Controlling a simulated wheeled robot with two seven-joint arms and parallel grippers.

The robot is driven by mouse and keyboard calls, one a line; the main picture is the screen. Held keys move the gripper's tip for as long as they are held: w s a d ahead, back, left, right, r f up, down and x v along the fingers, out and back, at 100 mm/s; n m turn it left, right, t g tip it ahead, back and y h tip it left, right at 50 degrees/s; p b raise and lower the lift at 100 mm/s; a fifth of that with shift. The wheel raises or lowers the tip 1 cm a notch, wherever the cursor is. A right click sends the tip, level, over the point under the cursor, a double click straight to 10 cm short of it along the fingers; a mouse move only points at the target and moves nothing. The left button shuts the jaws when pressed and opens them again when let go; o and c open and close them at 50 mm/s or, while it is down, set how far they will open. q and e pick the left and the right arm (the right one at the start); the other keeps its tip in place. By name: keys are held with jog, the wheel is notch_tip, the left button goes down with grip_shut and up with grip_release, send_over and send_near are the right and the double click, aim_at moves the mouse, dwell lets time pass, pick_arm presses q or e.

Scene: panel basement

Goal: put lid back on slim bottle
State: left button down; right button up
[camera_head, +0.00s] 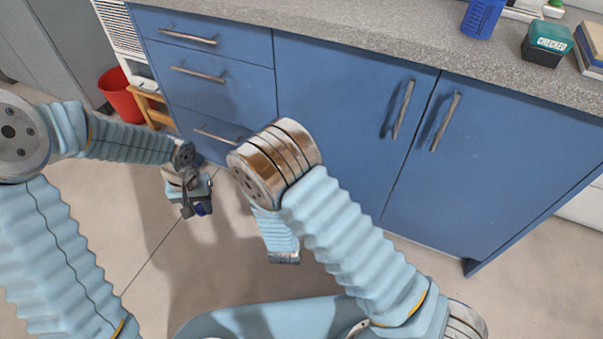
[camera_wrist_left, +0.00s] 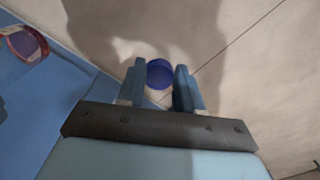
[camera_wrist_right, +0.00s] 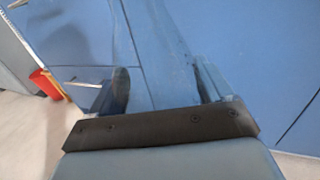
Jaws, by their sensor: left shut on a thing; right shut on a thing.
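My left gripper (camera_head: 192,208) hangs low over the floor at the left of the head view. In the left wrist view (camera_wrist_left: 160,80) it is shut on a round dark blue lid (camera_wrist_left: 159,73), which also shows in the head view (camera_head: 202,209). My right gripper (camera_wrist_right: 165,85) is shut on a large, clear, bluish see-through thing, likely the slim bottle (camera_wrist_right: 158,50), which extends away between its fingers. Its outline is faint against the blue cabinet, and its mouth cannot be made out. In the head view the right fingers and the bottle are hidden.
A blue cabinet (camera_head: 340,110) with drawers and doors stands ahead under a grey counter (camera_head: 350,30). On the counter are a blue container (camera_head: 482,17) and a teal box (camera_head: 547,43). A red bucket (camera_head: 120,95) and a wooden stool (camera_head: 152,107) stand at left.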

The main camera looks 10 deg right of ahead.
pick_arm(q)
jog(key=w+d+r, duration=0.6)
jog(key=d+r, duration=0.4)
jog(key=d, duration=0.2)
jog(key=s+d+r+m, duration=0.1)
jog(key=s+d+r, duration=0.1)
jog(key=d+r, duration=0.8)
jog(key=shift+s+d+r, duration=0.25)
jog(key=shift+s+d, duration=0.05)
jog(key=shift+d, duration=0.85)
jog(key=shift+f, duration=2.05)
jog(key=shift+f, duration=0.85)
